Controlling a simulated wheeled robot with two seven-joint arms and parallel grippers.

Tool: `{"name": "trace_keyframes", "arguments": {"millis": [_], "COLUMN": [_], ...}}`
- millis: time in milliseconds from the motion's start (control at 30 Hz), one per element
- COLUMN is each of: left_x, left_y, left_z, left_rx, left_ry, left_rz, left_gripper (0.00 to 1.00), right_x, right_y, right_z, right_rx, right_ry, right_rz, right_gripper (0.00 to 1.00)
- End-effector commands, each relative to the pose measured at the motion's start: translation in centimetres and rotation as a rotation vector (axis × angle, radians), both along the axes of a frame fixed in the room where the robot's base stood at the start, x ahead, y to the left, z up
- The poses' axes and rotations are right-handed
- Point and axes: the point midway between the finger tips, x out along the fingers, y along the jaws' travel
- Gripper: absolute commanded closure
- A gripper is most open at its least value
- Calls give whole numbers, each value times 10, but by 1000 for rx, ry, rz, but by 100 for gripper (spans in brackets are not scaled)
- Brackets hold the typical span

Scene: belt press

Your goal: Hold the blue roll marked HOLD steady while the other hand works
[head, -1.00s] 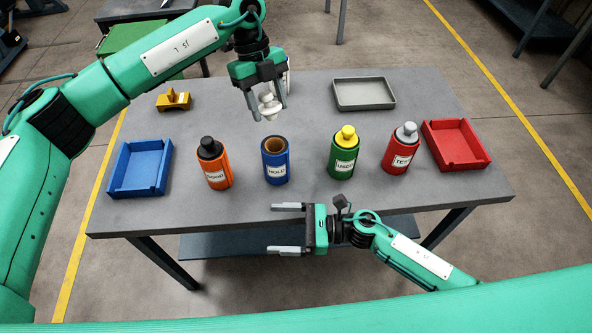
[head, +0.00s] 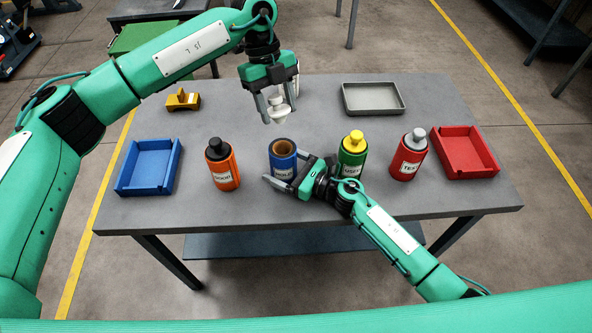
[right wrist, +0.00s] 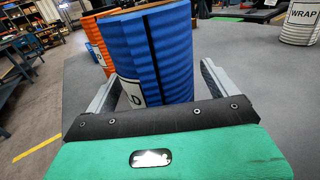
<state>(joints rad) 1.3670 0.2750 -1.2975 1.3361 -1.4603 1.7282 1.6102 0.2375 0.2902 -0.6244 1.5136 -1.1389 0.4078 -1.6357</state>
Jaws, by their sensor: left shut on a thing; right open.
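The blue roll marked HOLD (head: 283,161) stands upright on the table, with its open brown core facing up. My right gripper (head: 292,173) is open at table height, with its fingers on either side of the roll's lower part. In the right wrist view the blue roll (right wrist: 160,55) stands between the two spread fingers, and a gap shows beside the right finger.
A white WRAP roll (right wrist: 300,24) shows in the wrist view.

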Motion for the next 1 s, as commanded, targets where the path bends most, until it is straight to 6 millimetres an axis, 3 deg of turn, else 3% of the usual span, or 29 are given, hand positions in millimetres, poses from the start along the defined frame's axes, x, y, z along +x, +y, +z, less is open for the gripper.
{"name": "trace_keyframes", "arguments": {"millis": [200,467,700,800,1000], "left_x": [0,0,0,0,0], "left_y": [0,0,0,0,0], "left_z": [0,0,0,0,0], "left_rx": [0,0,0,0,0], "left_ry": [0,0,0,0,0], "left_rz": [0,0,0,0,0], "left_gripper": [70,70,70,70,70], "right_x": [9,9,9,9,9], "right_y": [13,13,13,13,13], "right_z": [0,0,0,0,0], "right_rx": [-1,-1,-1,-1,-1], "right_ry": [1,1,1,1,1], "right_rz": [0,0,1,1,0], "right_gripper": [10,10,57,73,73]}}
